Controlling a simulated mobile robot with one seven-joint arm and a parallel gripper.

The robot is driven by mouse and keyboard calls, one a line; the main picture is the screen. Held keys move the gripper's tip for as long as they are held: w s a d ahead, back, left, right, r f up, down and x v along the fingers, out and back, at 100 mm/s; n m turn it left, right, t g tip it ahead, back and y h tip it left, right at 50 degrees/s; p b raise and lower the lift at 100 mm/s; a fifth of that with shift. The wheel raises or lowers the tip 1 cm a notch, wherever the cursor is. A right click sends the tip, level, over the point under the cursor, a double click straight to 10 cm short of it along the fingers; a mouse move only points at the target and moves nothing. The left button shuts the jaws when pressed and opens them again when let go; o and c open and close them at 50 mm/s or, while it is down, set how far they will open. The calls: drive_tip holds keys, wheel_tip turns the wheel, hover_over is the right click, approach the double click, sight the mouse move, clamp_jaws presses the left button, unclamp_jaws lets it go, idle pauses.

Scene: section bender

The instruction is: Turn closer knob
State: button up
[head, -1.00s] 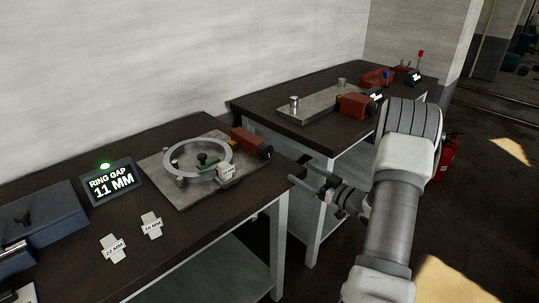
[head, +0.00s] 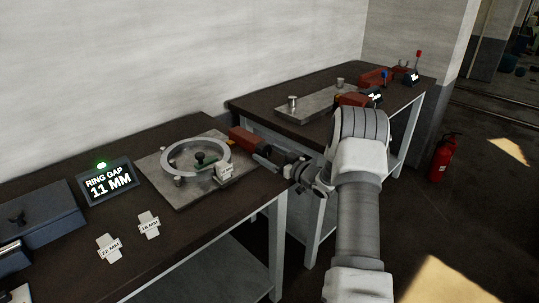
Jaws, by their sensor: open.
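On the near table, a red block (head: 243,138) stands at the back right edge of a metal plate (head: 180,198) that carries a pale ring (head: 175,170). The dark knob on the block's right end is mostly hidden by my gripper. My gripper (head: 264,157) is open, its fingers pointing left at that end of the block. I cannot tell whether they touch the knob. A small dark-green handle (head: 203,158) lies inside the ring. A second red block (head: 350,99) on the far table is partly hidden behind my arm.
A display (head: 107,182) reads "RING GAP 11 MM" under a green light. Tags marked 22 MM (head: 109,248) and 16 MM (head: 148,225) lie in front. A white-labelled block (head: 224,172) sits beside the ring. A fire extinguisher (head: 442,158) stands at right.

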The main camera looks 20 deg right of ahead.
drive_tip(key=c, duration=1.4)
drive_tip(key=shift+f+n+b, duration=0.15)
drive_tip(key=shift+n+b, duration=0.25)
drive_tip(key=shift+b, duration=0.35)
drive_tip(key=shift+n, duration=0.4)
drive_tip(key=o, duration=1.4)
drive_tip(key=shift+d, duration=0.1)
drive_tip(key=p+v, duration=0.1)
drive_tip(key=v, duration=1.6)
drive_tip(key=shift+s+r, duration=0.2)
